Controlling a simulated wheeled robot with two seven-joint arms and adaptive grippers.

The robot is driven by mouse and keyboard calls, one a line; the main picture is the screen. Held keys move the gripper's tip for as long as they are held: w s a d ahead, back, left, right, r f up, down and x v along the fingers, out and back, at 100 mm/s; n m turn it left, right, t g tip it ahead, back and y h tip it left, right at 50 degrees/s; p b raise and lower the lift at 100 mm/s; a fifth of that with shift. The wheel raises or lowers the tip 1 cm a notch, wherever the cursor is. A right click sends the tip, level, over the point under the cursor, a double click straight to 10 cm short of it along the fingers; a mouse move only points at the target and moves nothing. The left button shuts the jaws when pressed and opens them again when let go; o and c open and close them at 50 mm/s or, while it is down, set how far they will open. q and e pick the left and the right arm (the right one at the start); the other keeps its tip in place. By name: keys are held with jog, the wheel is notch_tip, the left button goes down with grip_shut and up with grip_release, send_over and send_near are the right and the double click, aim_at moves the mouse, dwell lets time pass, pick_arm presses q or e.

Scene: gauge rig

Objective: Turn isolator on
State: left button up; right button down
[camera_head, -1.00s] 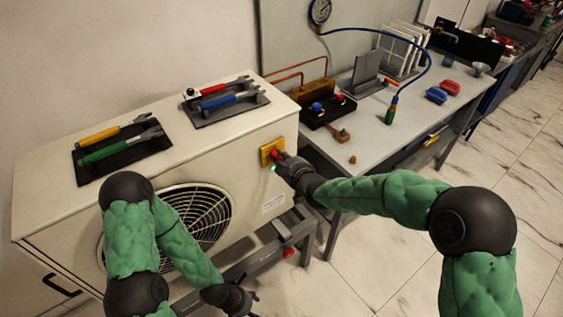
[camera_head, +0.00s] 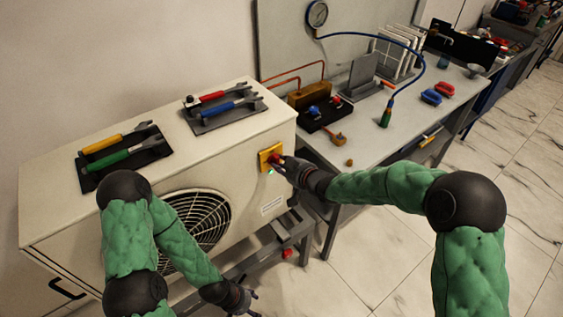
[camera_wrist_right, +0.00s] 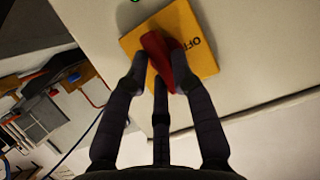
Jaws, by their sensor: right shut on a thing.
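The isolator is a yellow plate (camera_head: 265,157) with a red knob on the front face of the white unit, near its right end. The red knob (camera_wrist_right: 163,58) shows in the right wrist view, tilted on the plate, with the word OFF to its right. My right gripper (camera_head: 282,163) is at the plate, and its dark fingers (camera_wrist_right: 158,82) are shut on the red knob. A small green light (camera_head: 271,171) shows just below the plate. My left gripper (camera_head: 246,301) hangs low in front of the unit, away from the isolator; its fingers are too small to judge.
The white unit (camera_head: 150,210) carries two dark mats with coloured wrenches on top and a round fan grille (camera_head: 195,222) in front. A grey workbench (camera_head: 375,140) with a blue hose and a gauge (camera_head: 317,13) stands right of it. Floor at right is clear.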

dwell(0.3)
jog(key=c, duration=1)
grip_release()
jog(key=shift+c, duration=0.2)
jog(key=v, duration=1.2)
jog(key=shift+d+f, duration=0.1)
jog(key=shift+f, duration=0.05)
